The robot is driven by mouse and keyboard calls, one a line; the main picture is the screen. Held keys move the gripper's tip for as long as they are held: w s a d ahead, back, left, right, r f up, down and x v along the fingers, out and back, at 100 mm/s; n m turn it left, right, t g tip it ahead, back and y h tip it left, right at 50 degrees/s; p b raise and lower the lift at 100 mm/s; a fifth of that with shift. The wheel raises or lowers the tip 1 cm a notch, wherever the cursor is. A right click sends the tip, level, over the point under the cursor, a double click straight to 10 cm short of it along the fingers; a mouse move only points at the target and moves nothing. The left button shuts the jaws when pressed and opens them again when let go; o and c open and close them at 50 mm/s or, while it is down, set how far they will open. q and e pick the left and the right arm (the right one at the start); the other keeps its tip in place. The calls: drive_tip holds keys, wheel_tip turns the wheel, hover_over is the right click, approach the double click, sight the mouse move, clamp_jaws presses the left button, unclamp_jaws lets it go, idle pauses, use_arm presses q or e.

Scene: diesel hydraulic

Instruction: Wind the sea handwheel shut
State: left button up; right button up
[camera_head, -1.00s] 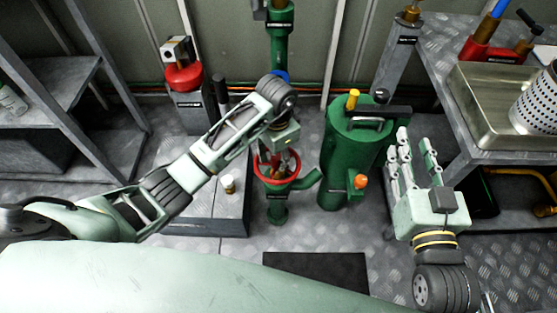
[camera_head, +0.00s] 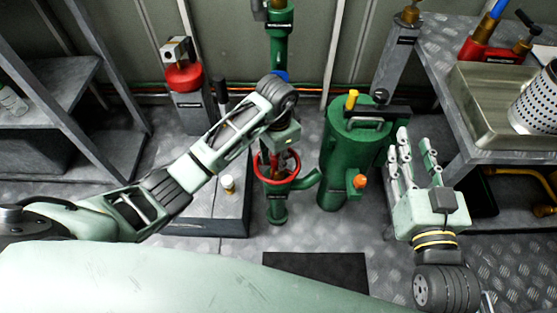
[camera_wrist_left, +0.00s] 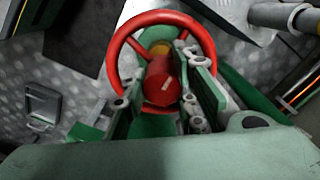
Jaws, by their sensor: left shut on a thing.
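The sea handwheel is a red ring (camera_head: 298,183) on a green valve body (camera_head: 278,211), in the middle of the head view. In the left wrist view the red rim (camera_wrist_left: 201,33) surrounds a red hub (camera_wrist_left: 161,82) with a pale mark on it. My left gripper (camera_head: 276,168) comes down over the wheel from above. Its fingers (camera_wrist_left: 160,95) are shut on the hub, one on each side, inside the rim. My right gripper (camera_head: 414,150) is raised at the right with its fingers apart and holds nothing.
A green canister (camera_head: 345,150) with a yellow knob and an orange knob stands just right of the wheel. A metal bench (camera_head: 455,130) with a tray (camera_head: 480,120) is at the right. A grey plinth (camera_head: 205,205) is left of the wheel. A dark mat (camera_head: 315,272) lies in front.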

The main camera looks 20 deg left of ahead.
use_arm(q)
drive_tip(key=shift+s+a+f, duration=0.1)
drive_tip(key=shift+s+f, duration=0.05)
drive_tip(key=shift+f, duration=0.25)
drive_tip(key=m, duration=0.6)
drive_tip(key=shift+a, duration=0.15)
clamp_jaws()
drive_tip(key=m, duration=0.3)
drive_tip(key=shift+m, duration=0.3)
drive_tip(key=m, duration=0.3)
drive_tip(key=shift+r+m, duration=0.1)
drive_tip(key=shift+m, duration=0.2)
drive_tip(key=m, duration=0.6)
drive_tip(key=o, duration=0.6)
unclamp_jaws()
drive_tip(key=o, duration=0.3)
drive_tip(key=shift+d, duration=0.2)
